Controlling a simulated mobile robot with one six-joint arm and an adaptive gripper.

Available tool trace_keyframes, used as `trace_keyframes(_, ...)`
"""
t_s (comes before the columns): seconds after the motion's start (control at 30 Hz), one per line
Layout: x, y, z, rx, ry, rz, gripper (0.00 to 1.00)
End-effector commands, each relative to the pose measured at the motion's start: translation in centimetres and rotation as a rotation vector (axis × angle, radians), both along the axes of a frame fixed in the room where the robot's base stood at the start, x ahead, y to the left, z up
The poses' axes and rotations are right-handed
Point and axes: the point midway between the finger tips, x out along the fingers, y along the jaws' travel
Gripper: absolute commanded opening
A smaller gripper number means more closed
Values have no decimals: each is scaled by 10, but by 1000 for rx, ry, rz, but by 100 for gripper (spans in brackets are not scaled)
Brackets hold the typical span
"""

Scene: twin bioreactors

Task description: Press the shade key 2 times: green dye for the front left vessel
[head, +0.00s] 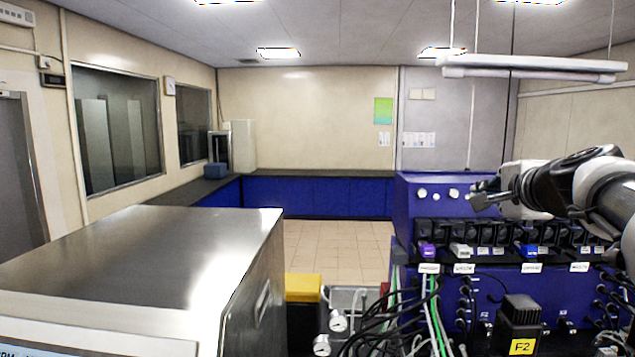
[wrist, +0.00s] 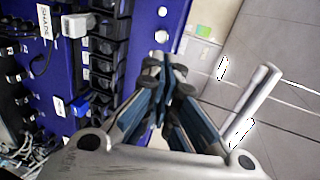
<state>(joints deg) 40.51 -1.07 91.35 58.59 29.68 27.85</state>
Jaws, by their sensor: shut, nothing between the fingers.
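The shade key is a pale grey rocker (wrist: 78,25) beside a white label reading SHADE (wrist: 45,30) in the wrist view. In the head view the pale key (head: 461,250) sits in the row of black switches on the blue console. My gripper (head: 478,195) is shut and empty, above the switch row and in front of the console's upper panel. In the wrist view its closed fingertips (wrist: 163,68) are apart from the key, to its right. No green dye is visible, and I cannot make out the front left vessel.
A purple key (head: 427,250) and a blue key (head: 528,250) share the row. Below are cables, tubes and a black block with a yellow F2 label (head: 522,346). A steel cabinet (head: 150,245) stands at left. White knobs (head: 422,193) sit on the upper panel.

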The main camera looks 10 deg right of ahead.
Motion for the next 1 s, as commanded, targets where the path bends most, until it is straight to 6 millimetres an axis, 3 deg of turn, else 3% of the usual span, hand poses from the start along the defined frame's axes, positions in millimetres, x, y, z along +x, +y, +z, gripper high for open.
trace_keyframes(0.2, 47, -11, -13, 2, 4, 3, 0)
trace_keyframes(0.43, 82, -21, -23, 1, 3, 1, 0)
trace_keyframes(0.63, 95, -24, -26, 0, 1, 1, 0)
trace_keyframes(1.0, 96, -25, -27, -1, 1, 0, 0)
